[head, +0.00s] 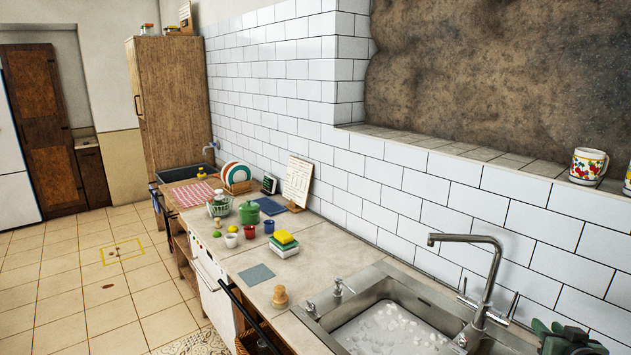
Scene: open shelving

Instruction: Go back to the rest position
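A dark green-black shape (565,338) at the bottom right edge, beside the sink, is cut off by the frame. It appears to be my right gripper, but its fingers cannot be made out, nor whether it holds anything. My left gripper does not show. No object is clearly held.
A steel sink (432,298) with suds and a tall tap (490,262) is at the lower right. The counter (310,262) holds a sponge stack (284,241), green pot (249,212), cups, colander and plate rack. Patterned mugs (588,166) stand on the ledge.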

